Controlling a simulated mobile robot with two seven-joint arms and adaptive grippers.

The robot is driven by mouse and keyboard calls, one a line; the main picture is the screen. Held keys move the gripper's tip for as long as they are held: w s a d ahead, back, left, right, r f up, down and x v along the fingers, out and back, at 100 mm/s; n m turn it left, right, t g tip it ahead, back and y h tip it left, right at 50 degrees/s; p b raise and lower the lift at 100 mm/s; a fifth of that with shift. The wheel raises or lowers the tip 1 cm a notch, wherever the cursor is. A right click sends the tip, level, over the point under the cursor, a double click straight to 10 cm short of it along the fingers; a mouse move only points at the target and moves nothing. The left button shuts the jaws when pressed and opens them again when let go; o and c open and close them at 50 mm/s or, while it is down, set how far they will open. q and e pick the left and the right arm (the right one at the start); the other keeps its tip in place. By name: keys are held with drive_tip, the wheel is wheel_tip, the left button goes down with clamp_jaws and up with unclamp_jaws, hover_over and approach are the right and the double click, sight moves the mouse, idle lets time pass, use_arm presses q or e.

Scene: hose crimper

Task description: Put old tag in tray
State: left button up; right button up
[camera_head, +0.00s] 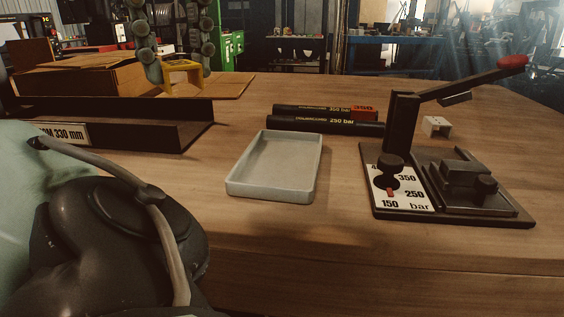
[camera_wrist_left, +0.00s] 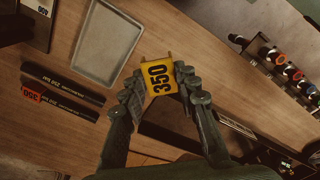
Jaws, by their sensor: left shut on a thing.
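The grey tray (camera_head: 233,187) lies empty on the table, nearer and to the right of the tag. The tray also shows in the left wrist view (camera_wrist_left: 105,45), apart from the tag. My right gripper is not in view.
Two black hoses (camera_head: 300,120) lie behind the tray; the rear one has a red 350 tag (camera_head: 363,113). A crimper (camera_head: 403,125) with a red-tipped lever stands right, beside a small white block (camera_head: 437,126). A dark rack (camera_head: 180,135) is at left. Wood between tray and crimper is clear.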

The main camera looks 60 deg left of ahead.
sight(282, 164)
use_arm(q)
drive_tip(key=shift+w+d+f, duration=0.1)
drive_tip(key=shift+w+f, duration=0.1)
drive_tip(key=shift+f, duration=0.15)
drive_tip(key=w+f, duration=0.2)
drive_tip(key=w, duration=0.1)
drive_tip(key=w+d+f+b, duration=0.1)
drive_tip(key=w+f, duration=0.1)
drive_tip(key=w, duration=0.2)
drive_tip(key=w+f+b, duration=0.1)
drive_tip(key=w+f, duration=0.1)
drive_tip(key=w, duration=0.1)
drive_tip(key=shift+w+d+f, duration=0.15)
drive_tip(key=shift+w+d, duration=0.05)
drive_tip(key=shift+w, duration=0.15)
drive_tip(key=shift+f, duration=0.35)
wheel_tip(282, 164, down, 3)
drive_tip(key=shift+f+b, duration=0.1)
drive_tip(key=shift+b, duration=0.3)
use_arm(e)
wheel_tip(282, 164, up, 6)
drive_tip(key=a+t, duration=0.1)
use_arm(q)
drive_tip(key=shift+f, duration=0.15)
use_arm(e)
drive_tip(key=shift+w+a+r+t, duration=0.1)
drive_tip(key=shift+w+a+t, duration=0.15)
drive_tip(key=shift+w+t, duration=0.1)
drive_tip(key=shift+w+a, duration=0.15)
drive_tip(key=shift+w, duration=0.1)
